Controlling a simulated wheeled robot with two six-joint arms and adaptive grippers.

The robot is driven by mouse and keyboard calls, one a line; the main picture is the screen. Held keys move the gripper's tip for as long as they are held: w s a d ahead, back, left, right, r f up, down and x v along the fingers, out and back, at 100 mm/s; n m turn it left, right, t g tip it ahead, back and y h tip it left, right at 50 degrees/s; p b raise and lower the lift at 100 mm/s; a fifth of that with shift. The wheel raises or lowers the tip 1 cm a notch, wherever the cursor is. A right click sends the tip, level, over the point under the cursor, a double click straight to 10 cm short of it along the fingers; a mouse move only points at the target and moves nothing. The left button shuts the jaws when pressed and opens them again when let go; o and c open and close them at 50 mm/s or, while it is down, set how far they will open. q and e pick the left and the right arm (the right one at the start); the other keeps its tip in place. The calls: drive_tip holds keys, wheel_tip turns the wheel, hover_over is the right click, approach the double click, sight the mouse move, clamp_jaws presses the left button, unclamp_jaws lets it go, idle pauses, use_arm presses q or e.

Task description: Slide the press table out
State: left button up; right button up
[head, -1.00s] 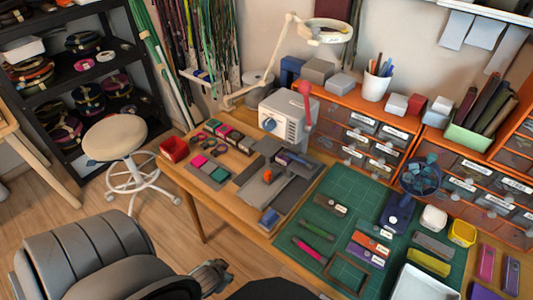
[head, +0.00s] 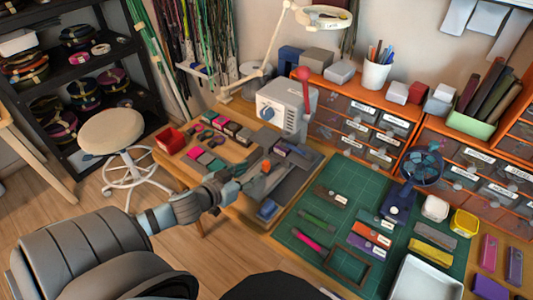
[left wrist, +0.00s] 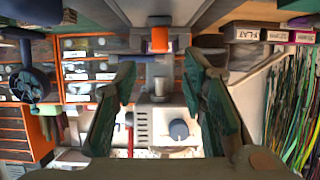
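The press (head: 285,108) is a pale grey box with a blue dial and a red-knobbed lever, at the back of the wooden bench. Its grey press table (head: 292,181) lies in front, with an orange grip (head: 266,165) standing on it. My left gripper (head: 246,182) reaches in from the left, just short of the orange grip. In the left wrist view the fingers (left wrist: 158,68) are spread with nothing between them. The orange grip (left wrist: 160,40) shows just beyond and between the tips, apart from them. My right gripper is not in view.
Colour pads (head: 205,160) and a red bin (head: 170,139) lie left of the press table. A blue block (head: 267,209) sits at the front edge. A green cutting mat (head: 325,225) with tools lies to the right. Orange drawers (head: 365,110) stand behind.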

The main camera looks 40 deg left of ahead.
sight(264, 166)
use_arm(q)
drive_tip(key=b+x, duration=0.2)
drive_tip(key=x, duration=0.2)
drive_tip(key=b+x, duration=0.2)
drive_tip(key=x, duration=0.2)
drive_tip(key=shift+w+f+b, duration=0.25)
drive_tip(key=shift+f+b, duration=0.1)
drive_tip(key=shift+b, duration=0.05)
drive_tip(key=shift+w, duration=0.4)
drive_tip(key=shift+c, duration=0.5)
